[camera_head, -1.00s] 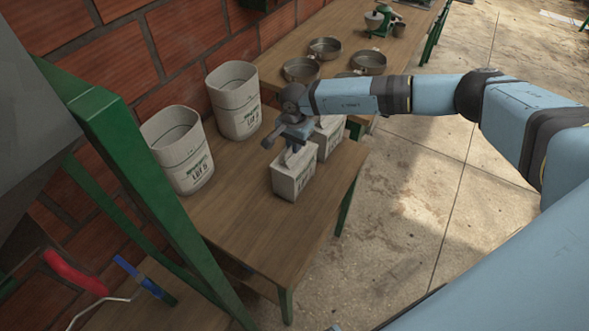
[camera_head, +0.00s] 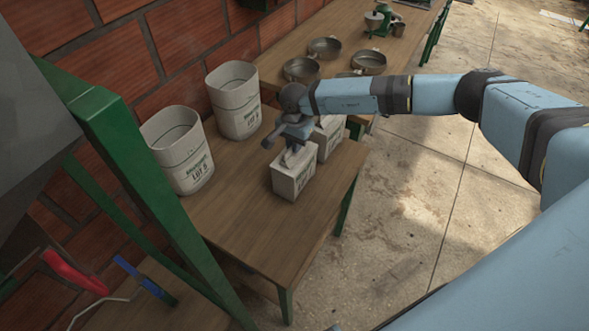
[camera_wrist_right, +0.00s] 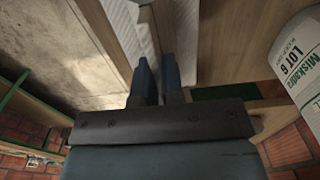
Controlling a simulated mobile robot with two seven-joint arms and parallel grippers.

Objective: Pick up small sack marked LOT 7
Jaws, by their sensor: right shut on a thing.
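A small white sack (camera_head: 293,178) with dark print stands upright on the near wooden table, and its lot number is too small to read. My right gripper (camera_head: 290,155) is over its top, shut on its upper part. In the right wrist view the two fingers (camera_wrist_right: 160,75) point at the pale sack cloth (camera_wrist_right: 178,25), with cloth between and beside them. A second small white sack (camera_head: 330,137) stands just behind, partly hidden by my arm, its lot number unreadable. My left gripper is not in view.
Two larger open white sacks stand by the brick wall: the near one (camera_head: 183,155), and the far one (camera_head: 235,105). A larger sack in the wrist view (camera_wrist_right: 296,60) reads LOT 6. Metal pans (camera_head: 302,69) are on the farther table. The near table's front (camera_head: 245,230) is clear.

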